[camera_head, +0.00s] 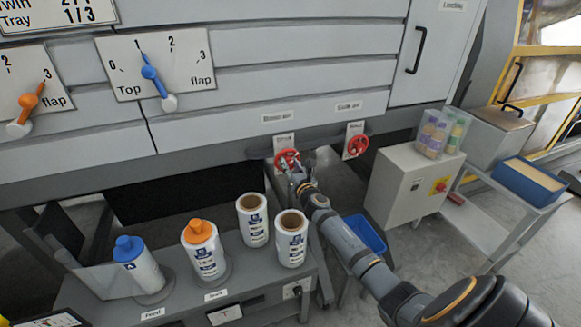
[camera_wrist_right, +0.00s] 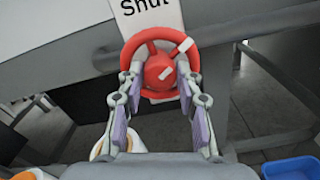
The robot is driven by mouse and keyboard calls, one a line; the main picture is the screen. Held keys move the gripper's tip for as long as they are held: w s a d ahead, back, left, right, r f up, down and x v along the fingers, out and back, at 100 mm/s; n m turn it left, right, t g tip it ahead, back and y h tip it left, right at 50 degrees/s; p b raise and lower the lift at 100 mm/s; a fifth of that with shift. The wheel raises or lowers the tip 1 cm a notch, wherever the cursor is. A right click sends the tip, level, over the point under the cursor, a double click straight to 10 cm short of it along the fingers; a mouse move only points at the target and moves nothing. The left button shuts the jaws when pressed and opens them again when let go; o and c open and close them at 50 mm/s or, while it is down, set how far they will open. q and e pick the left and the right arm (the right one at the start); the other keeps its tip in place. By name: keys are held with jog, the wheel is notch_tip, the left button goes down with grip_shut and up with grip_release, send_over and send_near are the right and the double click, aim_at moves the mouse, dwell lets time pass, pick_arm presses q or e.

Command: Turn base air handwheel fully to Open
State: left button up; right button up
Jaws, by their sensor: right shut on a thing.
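A red handwheel (camera_head: 284,155) sits on the machine's lower front rail, under a small label I cannot read for sure. My right gripper (camera_head: 297,172) reaches it from below right. In the right wrist view my right gripper (camera_wrist_right: 158,88) has a finger on each side of the red handwheel (camera_wrist_right: 136,48), shut on its rim. The plate (camera_wrist_right: 148,16) behind the wheel reads "Shut". A white mark (camera_wrist_right: 185,45) shows on the wheel's upper right. A second red handwheel (camera_head: 357,146) is to the right, untouched. My left gripper is not in view.
A bench (camera_head: 85,285) at lower left carries several bottles and rolls. A grey cabinet (camera_head: 398,185) with a clear box on top stands to the right. A blue bin (camera_head: 366,232) is beside my right arm. Two flap dials (camera_head: 152,73) are at upper left.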

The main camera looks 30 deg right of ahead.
jog(key=m+b, duration=0.1)
jog(key=m, duration=0.5)
jog(key=shift+f, duration=0.1)
jog(key=m+b, duration=0.3)
jog(key=m, duration=0.3)
jog(key=shift+d+f+m, duration=0.1)
jog(key=shift+f+m, duration=0.05)
jog(key=shift+m, duration=0.25)
jog(key=m+b, duration=0.3)
jog(key=m, duration=0.3)
jog(key=shift+f, duration=0.15)
jog(key=m+b, duration=0.2)
jog(key=m, duration=0.4)
jog(key=shift+b, duration=0.4)
jog(key=o, duration=1.2)
jog(key=shift+c, duration=0.2)
jog(key=shift+s, duration=0.1)
